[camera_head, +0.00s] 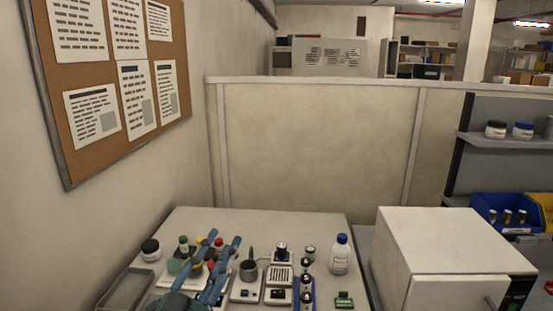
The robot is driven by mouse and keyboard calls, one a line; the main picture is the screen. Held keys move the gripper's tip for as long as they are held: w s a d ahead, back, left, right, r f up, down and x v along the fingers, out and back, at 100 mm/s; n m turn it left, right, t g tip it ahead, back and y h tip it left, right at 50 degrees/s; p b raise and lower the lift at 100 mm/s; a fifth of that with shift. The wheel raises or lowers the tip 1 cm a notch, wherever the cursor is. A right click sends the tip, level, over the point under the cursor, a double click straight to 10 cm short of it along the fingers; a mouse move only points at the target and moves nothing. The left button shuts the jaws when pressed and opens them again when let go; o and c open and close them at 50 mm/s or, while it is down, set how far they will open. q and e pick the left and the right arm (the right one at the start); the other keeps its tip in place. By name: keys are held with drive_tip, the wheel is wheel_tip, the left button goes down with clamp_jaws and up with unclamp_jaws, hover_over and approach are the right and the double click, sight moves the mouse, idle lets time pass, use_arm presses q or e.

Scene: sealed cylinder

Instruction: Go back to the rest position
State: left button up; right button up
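My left gripper (225,236) shows at the bottom of the head view, over the left part of the white table (300,228). Its two blue-grey fingers point away from me and stand apart. I see nothing held between them, though small items lie behind and below them. The gripper hides some of these items, and I cannot tell whether it touches any. My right gripper is not in view.
Bottles with red, yellow and green caps crowd around the fingers. A black-lidded jar (151,250) stands left, above a grey tray (125,290). Small devices (280,275) and a blue-capped bottle (340,254) stand right. A white box-shaped machine (440,245) is farther right.

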use_arm(q)
drive_tip(key=s+a+f+n+g+y, duration=0.2)
drive_tip(key=s+a+f+n+g, duration=0.1)
drive_tip(key=f, duration=0.4)
drive_tip(key=s+a+f+n+g+y, duration=0.2)
drive_tip(key=s+a+f+n+y, duration=0.15)
drive_tip(key=f, duration=0.45)
drive_tip(key=s+a+f+n+g+y, duration=0.2)
drive_tip(key=s+a+f+g, duration=0.15)
drive_tip(key=f, duration=0.35)
drive_tip(key=s+f+g+h, duration=0.1)
drive_tip(key=s+f+g, duration=0.4)
drive_tip(key=s, duration=0.5)
drive_tip(key=s+f+g, duration=0.3)
drive_tip(key=s+f, duration=0.5)
drive_tip(key=s, duration=0.2)
wheel_tip(320, 180, down, 26)
drive_tip(key=s+g, duration=0.2)
drive_tip(key=s+a+f+b, duration=0.1)
drive_tip(key=s+a+f, duration=0.1)
drive_tip(key=s+f, duration=1.5)
drive_tip(key=shift+s+a+f+g, duration=0.15)
drive_tip(key=shift+s+f+g, duration=0.1)
drive_tip(key=shift+g, duration=0.2)
